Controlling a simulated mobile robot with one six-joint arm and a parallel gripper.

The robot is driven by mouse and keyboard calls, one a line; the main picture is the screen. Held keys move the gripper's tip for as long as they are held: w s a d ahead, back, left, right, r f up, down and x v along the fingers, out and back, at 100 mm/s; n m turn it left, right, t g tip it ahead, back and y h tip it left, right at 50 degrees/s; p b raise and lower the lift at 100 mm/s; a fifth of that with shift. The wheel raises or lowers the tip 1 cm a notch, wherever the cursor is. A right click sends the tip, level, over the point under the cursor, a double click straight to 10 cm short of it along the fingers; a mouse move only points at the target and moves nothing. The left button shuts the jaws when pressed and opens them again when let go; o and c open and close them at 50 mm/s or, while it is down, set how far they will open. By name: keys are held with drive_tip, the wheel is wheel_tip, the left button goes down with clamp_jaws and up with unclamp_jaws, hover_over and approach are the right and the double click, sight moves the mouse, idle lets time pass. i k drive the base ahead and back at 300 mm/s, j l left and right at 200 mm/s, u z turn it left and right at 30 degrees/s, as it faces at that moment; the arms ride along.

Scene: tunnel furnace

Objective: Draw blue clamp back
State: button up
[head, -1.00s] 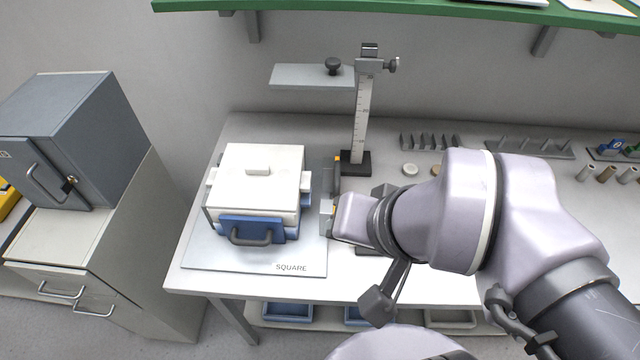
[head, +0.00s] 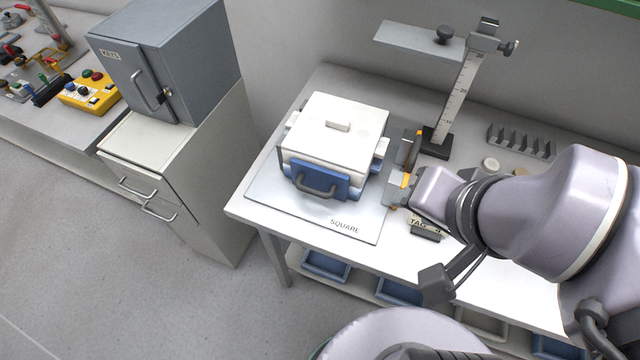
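A white box-shaped furnace (head: 338,122) with a lid and lid knob stands on a pale plate (head: 285,206) marked SQUARE. A blue clamp (head: 315,176) with a dark grey bar handle sits against its front face. Smaller blue parts show at the furnace's right side. My gripper (head: 402,168) is just right of the furnace, at about its height, with its two fingers spread apart and nothing visible between them. It is apart from the blue clamp's handle. My wrist and arm hide part of the bench to the right.
A height gauge (head: 456,105) with a flat arm stands behind my gripper. A block labelled TAG (head: 425,228) lies under my wrist. A grey cabinet (head: 170,60) stands left of the bench. A grey slotted rack (head: 520,140) is at the back right. Floor is free at front left.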

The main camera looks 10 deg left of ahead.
sight(318, 181)
drive_tip(key=l+u, duration=0.25)
drive_tip(key=u, duration=0.15)
drive_tip(key=l+u, duration=0.35)
drive_tip(key=k+j, duration=0.05)
drive_tip(key=j, duration=0.05)
